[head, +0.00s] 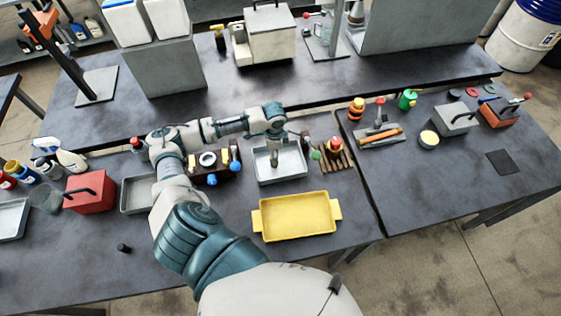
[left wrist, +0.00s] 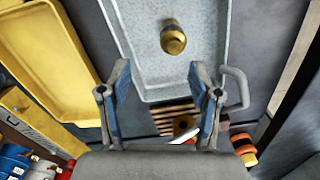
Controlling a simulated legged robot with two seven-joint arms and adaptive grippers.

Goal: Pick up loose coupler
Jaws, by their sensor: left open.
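A small brass fitting, which looks like the loose coupler (head: 274,159), stands in the grey metal tray (head: 262,180) near the middle of the bench. In the left wrist view the coupler (left wrist: 173,38) stands on the speckled tray floor, beyond my fingertips and apart from them. My left gripper (left wrist: 160,70) is open and empty, its two blue-padded fingers spread over the tray's end. In the head view it hangs over the tray's right side, with its fingers hard to make out. My right gripper is in neither view.
A yellow tray (head: 297,215) lies in front of the grey tray. A slatted wooden rack (head: 345,158) stands just right of it, and a dark holder with blue knobs (head: 212,180) stands left. A red box (head: 88,192) is farther left. The front left bench is mostly clear.

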